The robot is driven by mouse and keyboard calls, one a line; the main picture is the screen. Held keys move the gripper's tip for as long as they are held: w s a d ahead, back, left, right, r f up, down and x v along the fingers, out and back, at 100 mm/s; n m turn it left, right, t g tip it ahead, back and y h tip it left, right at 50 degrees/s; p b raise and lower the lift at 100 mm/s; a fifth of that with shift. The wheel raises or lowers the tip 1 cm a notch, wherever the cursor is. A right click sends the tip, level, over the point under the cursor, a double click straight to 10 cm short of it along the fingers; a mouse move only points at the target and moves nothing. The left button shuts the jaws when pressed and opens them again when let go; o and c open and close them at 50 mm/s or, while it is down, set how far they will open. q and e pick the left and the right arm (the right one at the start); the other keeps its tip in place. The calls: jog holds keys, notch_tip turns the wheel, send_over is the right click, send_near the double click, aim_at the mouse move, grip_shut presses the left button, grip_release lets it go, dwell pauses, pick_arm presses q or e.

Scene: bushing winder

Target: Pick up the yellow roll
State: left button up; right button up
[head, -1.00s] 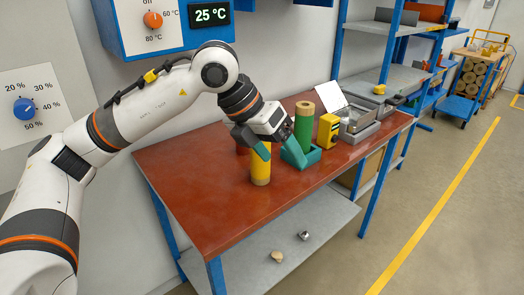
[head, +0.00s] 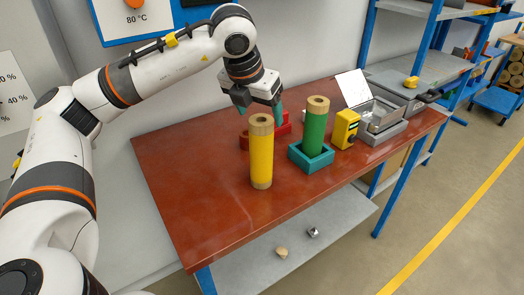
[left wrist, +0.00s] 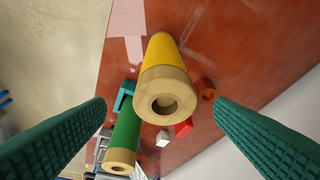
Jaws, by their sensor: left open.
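The yellow roll (head: 261,158), with tan ends, stands upright on the red-brown table (head: 205,185), near its front edge. In the left wrist view the yellow roll (left wrist: 163,62) shows its hollow end between the two finger lines. My left gripper (head: 260,110) is open, with teal fingers, behind the roll's upper part in the head view. It looks empty and apart from the roll. In the left wrist view the gripper's ribbed fingers (left wrist: 160,104) are spread wide. My right gripper is in neither view.
A green roll (head: 315,130) stands in a teal tray (head: 311,163) to the right. A yellow device (head: 345,129) and a grey metal box (head: 380,128) stand farther right. The table's left part is clear.

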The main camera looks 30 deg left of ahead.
aim_at(261, 120)
pick_arm(q)
jog(key=shift+w+f, duration=0.2)
jog(key=shift+f, duration=0.2)
jog(key=x, duration=0.1)
jog(key=p+x, duration=0.1)
jog(key=x, duration=0.3)
jog(key=shift+s+a, duration=0.1)
jog(key=shift+a, duration=0.15)
jog(key=shift+w+f, duration=0.2)
jog(key=shift+f, duration=0.15)
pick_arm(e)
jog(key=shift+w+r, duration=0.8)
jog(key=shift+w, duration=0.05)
pick_arm(q)
jog(key=shift+c, duration=0.4)
jog(key=c, duration=0.6)
jog(key=shift+r, duration=0.1)
jog(key=c, duration=1)
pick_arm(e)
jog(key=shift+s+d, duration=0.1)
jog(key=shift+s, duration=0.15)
